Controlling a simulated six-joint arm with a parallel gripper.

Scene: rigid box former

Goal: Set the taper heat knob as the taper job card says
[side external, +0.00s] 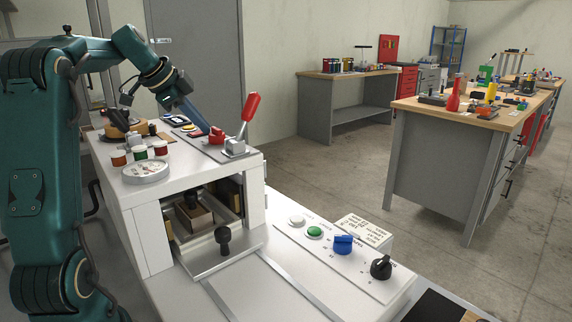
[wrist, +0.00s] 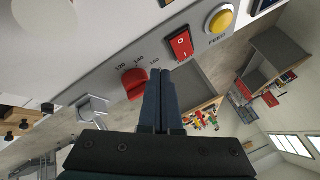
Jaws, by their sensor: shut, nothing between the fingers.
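In the side external view my gripper (side external: 212,131) reaches down to the machine's top panel, where the knob is hard to make out. A white printed card (side external: 364,231) stands behind the lower front panel; its text is too small to read.
A red rocker switch (wrist: 181,44) and a yellow button (wrist: 220,19) lie along the panel. A red-handled lever (side external: 250,107) rises beside my gripper. A blue knob (side external: 343,244), a black knob (side external: 381,267) and a green button (side external: 315,231) are on the lower panel.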

